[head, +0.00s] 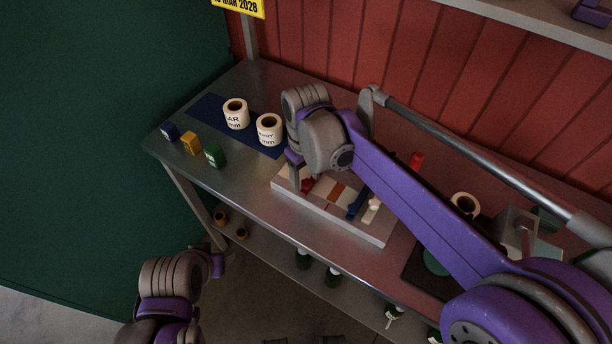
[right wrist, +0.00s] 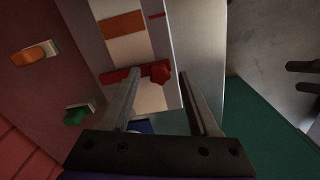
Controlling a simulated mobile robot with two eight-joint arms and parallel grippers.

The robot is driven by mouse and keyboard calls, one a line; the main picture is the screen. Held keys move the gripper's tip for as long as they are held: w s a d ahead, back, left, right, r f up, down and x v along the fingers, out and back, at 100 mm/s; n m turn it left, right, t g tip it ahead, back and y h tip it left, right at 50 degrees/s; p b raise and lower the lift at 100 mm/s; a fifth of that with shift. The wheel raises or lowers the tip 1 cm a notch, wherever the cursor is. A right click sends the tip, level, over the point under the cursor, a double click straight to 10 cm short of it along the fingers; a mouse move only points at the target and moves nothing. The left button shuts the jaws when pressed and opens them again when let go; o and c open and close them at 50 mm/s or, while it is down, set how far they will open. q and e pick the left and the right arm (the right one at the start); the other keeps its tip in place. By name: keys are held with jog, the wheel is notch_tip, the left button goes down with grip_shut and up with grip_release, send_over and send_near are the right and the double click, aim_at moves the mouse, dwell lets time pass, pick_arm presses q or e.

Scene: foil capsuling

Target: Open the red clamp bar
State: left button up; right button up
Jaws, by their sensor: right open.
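The red clamp bar (right wrist: 122,75) lies across a pale strip in the right wrist view, with a red knob (right wrist: 160,73) at one end. In the head view a small red part (head: 307,185) of it shows beside my right gripper (head: 299,178). In the right wrist view my right gripper (right wrist: 158,80) is open, with the knob showing between its fingertips; contact cannot be told. The pale board (head: 340,224) under the bar lies on the metal table. My left gripper (head: 217,264) is low at the left, off the table; its jaws are unclear.
A blue bar (head: 357,204) lies on the same board. Two label rolls (head: 236,114) (head: 269,129) stand on a blue mat (head: 207,107). Blue (head: 169,131), yellow (head: 190,143) and green (head: 214,155) blocks stand near the table's left edge. My right arm hides part of the board.

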grip_shut()
dwell(1.4)
